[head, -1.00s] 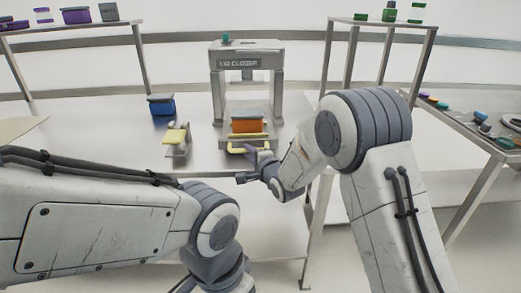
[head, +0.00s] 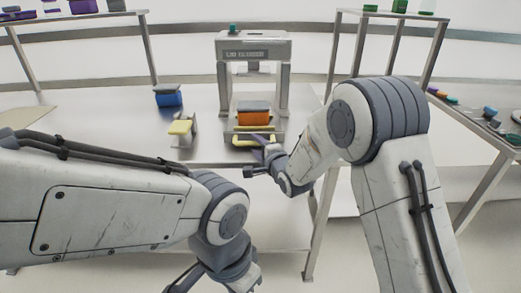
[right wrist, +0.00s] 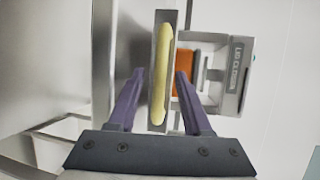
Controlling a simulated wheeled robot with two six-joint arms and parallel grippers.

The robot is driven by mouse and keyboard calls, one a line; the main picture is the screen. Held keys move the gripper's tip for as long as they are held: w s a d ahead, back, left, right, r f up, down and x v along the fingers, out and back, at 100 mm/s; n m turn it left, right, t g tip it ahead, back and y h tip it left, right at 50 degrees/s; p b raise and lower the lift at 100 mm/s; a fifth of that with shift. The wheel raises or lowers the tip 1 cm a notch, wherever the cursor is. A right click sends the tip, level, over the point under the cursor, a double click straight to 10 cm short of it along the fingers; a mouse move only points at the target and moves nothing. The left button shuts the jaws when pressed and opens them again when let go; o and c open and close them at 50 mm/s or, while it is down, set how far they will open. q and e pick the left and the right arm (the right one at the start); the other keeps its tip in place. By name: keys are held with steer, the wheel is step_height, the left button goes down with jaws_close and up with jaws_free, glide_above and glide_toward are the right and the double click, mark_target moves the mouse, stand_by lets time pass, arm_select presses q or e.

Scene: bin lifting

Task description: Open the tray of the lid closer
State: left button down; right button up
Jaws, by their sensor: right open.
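The lid closer (head: 254,48) is a grey frame on the table, also seen sideways in the right wrist view (right wrist: 233,75). An orange bin with a dark lid (head: 253,114) stands under it on the tray, which has a yellow handle bar (head: 245,142) at the front. My right gripper (head: 262,148) is at the handle. In the right wrist view its purple fingers (right wrist: 158,100) are open, and the yellow handle (right wrist: 159,75) lies between them with gaps on both sides. My left gripper (head: 212,283) is partly cut off at the bottom edge; its jaws are unclear.
A blue bin with a grey lid (head: 169,96) and a small stand with a yellow top (head: 183,128) are left of the lid closer. Shelves stand at the back left and right. A side table (head: 480,125) with small items is at right.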

steer(key=v, duration=1)
steer(key=shift+r, duration=0.1)
steer(key=s+d+f+n+g+h, duration=0.15)
steer(key=s+n+g, duration=0.45)
steer(key=s, duration=0.6)
steer(key=s+d+f+n+g+h, duration=0.1)
steer(key=s+d+n+g+h, duration=0.15)
steer(key=s+n, duration=0.7)
steer(key=s+d+f+n+g+h, duration=0.1)
steer(key=s+n+g+h, duration=0.35)
steer(key=s, duration=0.95)
step_height(320, 180, up, 15)
steer(key=g+y+p, duration=0.1)
steer(key=y+p, duration=0.1)
steer(key=p, duration=1.3)
steer(key=shift+w+d+n, duration=0.15)
steer(key=shift+w+n, duration=0.15)
steer(key=shift+w, duration=0.2)
